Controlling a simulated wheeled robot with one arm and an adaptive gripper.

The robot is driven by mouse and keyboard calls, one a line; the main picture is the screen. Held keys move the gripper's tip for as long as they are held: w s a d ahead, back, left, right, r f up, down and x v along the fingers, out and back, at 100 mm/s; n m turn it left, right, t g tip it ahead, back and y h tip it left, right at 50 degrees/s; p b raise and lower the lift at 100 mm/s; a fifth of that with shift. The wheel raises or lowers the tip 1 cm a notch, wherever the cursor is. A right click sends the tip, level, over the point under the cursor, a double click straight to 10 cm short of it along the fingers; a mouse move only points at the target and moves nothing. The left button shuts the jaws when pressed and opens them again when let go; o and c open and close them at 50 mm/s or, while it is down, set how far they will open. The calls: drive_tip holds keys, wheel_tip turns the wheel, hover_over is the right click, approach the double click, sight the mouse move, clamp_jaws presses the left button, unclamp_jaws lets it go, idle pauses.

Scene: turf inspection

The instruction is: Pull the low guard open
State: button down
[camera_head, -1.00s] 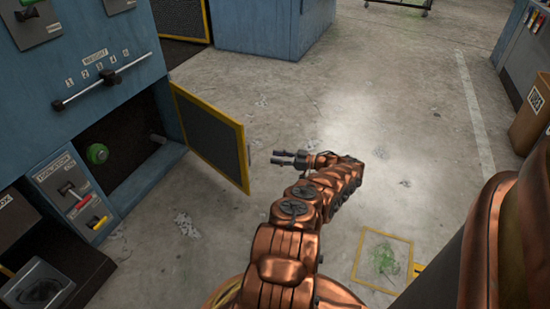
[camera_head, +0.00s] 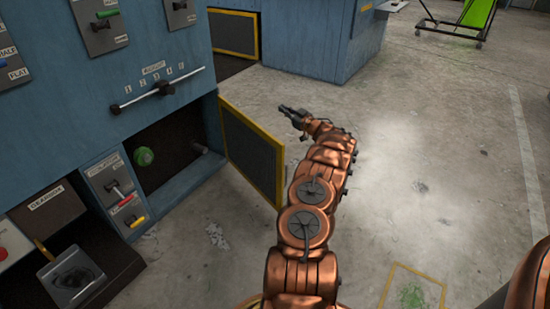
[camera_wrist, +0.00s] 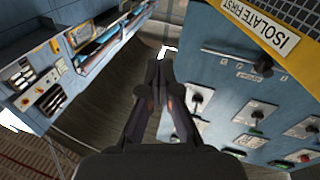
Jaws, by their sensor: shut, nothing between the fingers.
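The low guard (camera_head: 252,150) is a dark mesh panel in a yellow frame, hinged at the right side of a low opening in the blue cabinet. It stands swung out from the opening, so the recess shows.
The blue cabinet (camera_head: 70,110) carries a slider, an isolator panel (camera_head: 117,190) and a dark box at lower left. Another yellow-framed panel (camera_head: 234,33) stands behind. The wrist view shows an "ISOLATE FIRST" label (camera_wrist: 262,27). Concrete floor to the right is clear.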

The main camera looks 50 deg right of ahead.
drive_tip(key=w+a+r+m+g+h+p, duration=0.1)
drive_tip(key=w+a+r+m+g+h, duration=0.1)
drive_tip(key=w+a+r, duration=0.3)
drive_tip(key=w+a+r+m+g+h, duration=0.1)
drive_tip(key=w+a+r+g+h, duration=0.15)
drive_tip(key=w+r, duration=0.4)
drive_tip(key=w+a+f+g+y+p, duration=0.1)
drive_tip(key=w+a+f+g, duration=0.2)
drive_tip(key=a+f, duration=0.55)
drive_tip(key=n+g+h+p, duration=0.6)
drive_tip(key=n+g+h, duration=0.5)
drive_tip(key=n+g, duration=0.6)
approach(281, 155)
drive_tip(key=shift+n+t, duration=0.4)
drive_tip(key=shift+t, duration=0.25)
drive_tip(key=b+x, duration=0.1)
drive_tip(key=x, duration=0.1)
drive_tip(key=b+x, duration=0.4)
drive_tip(key=x, duration=0.1)
drive_tip(key=shift+s, duration=0.25)
